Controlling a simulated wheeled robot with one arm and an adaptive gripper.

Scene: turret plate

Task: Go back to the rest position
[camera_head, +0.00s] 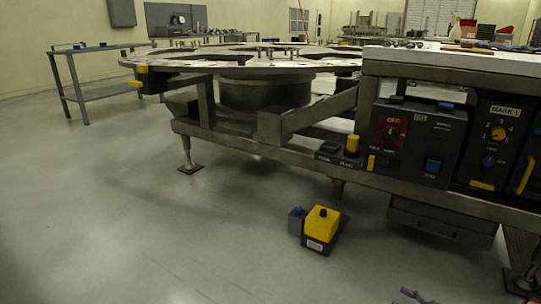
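A small purplish piece (413,296) pokes in at the bottom edge, right of centre. The round metal turret plate (215,60) lies level on a heavy steel frame (237,139) across the upper middle. Several short pins stand up near its middle.
A yellow and black pedal box (321,226) sits on the floor in front of the frame. Control panels (419,142) with knobs fill the right side under a worktop (460,58). A grey side table (103,91) stands back left. Left floor is clear.

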